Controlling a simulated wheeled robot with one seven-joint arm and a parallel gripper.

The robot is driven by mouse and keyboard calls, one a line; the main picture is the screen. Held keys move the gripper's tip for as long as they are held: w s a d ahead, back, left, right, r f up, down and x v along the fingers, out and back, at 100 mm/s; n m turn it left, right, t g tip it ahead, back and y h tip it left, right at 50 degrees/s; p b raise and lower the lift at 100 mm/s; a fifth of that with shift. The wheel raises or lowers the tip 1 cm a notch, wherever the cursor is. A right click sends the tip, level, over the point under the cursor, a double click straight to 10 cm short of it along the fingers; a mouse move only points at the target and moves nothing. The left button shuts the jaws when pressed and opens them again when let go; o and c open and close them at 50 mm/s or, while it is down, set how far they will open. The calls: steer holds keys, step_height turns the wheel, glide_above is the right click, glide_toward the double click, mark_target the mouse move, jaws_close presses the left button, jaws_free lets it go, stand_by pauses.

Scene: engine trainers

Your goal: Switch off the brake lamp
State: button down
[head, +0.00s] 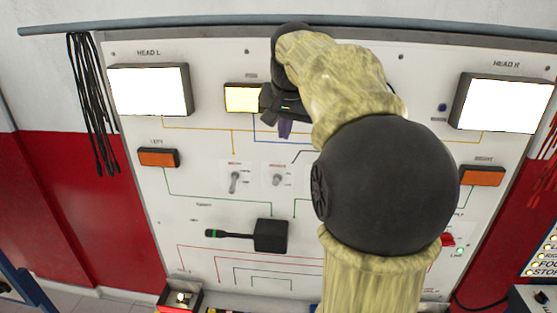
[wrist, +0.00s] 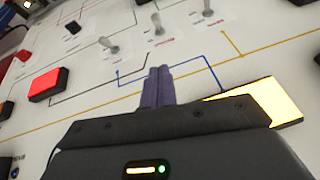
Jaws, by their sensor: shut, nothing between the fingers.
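A white trainer panel (head: 130,225) carries lamps, switches and coloured circuit lines. My gripper (head: 285,130) is in front of its upper middle, beside a lit pale-yellow lamp (head: 243,98). Its purple fingers (wrist: 159,88) are shut and empty. In the wrist view, a bright red block (wrist: 48,84) on a black base lies left of the fingers; its label is not readable, so I cannot tell whether it is the brake lamp. Toggle switches stand on the panel, one at left (head: 234,182) and one beside it (head: 277,180); a third (wrist: 108,45) shows in the wrist view.
Large white headlamps are lit at left (head: 150,90) and right (head: 502,102). Orange lamps sit below them, left (head: 158,157) and right (head: 482,176). A black stalk lever (head: 270,235) juts from the lower panel. My arm hides the panel's right middle. Black cables (head: 88,100) hang at left.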

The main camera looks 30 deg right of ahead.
stand_by(0.3)
steer(key=p, duration=0.2)
glide_above(277, 178)
steer(key=s, duration=0.2)
step_height(277, 178, down, 8)
steer(key=f, duration=0.1)
steer(key=f+p, duration=0.1)
steer(key=f, duration=0.2)
steer(key=shift+s+a, duration=0.25)
steer(key=shift+a, duration=0.15)
steer(key=shift+f+p, duration=0.3)
steer(key=shift+f, duration=0.05)
steer(key=shift+w+f+b, duration=0.15)
steer(key=shift+f+b, duration=0.1)
steer(key=shift+b, duration=0.6)
